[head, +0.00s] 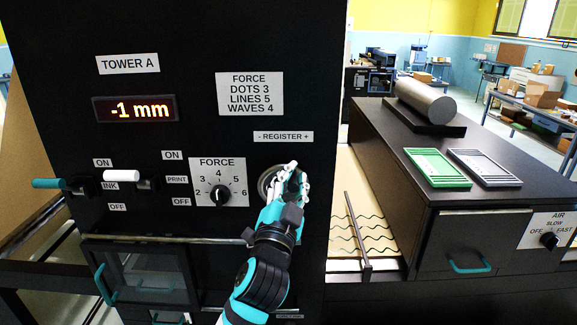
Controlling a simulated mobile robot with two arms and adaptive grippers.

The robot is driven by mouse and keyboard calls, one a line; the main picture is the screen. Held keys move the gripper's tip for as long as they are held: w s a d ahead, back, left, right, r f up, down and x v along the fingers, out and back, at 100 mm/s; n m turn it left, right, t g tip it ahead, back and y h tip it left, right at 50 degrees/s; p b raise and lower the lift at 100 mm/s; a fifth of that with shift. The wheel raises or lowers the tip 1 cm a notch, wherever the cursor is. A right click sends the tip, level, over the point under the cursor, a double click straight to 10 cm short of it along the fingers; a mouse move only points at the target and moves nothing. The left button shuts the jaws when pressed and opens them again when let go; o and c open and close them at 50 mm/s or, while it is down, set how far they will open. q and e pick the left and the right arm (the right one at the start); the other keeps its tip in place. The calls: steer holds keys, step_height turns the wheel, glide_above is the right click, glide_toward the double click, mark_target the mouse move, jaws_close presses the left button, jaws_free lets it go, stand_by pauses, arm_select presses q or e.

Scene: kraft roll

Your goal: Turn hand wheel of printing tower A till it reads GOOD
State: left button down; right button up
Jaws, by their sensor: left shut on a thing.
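Printing tower A (225,40) is a black panel labelled TOWER A. Its display (135,109) reads "-1 mm" in orange digits. The hand wheel (265,184) is a round metal wheel under the "- REGISTER +" label (283,137). My left gripper (288,181) is at the wheel and shut on it, covering most of its right side. My right gripper is not in view.
A black cabinet (475,200) to the right carries a metal roller (426,101), a green tray (437,168) and a grey tray (484,167).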

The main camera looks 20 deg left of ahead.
arm_select(q)
steer(key=shift+w+d+m+h+p, duration=0.1)
steer(key=shift+d+m+h+p, duration=0.1)
steer(key=shift+m+p, duration=0.3)
steer(key=shift+d+m+h+p, duration=0.1)
steer(key=shift+m+h+p, duration=0.15)
steer(key=shift+m, duration=0.35)
steer(key=shift+d+f+m+g+p, duration=0.1)
steer(key=shift+f+m+g+p, duration=0.2)
steer(key=shift+m+p, duration=0.15)
steer(key=c, duration=1.2)
jaws_free()
steer(key=v, duration=1.2)
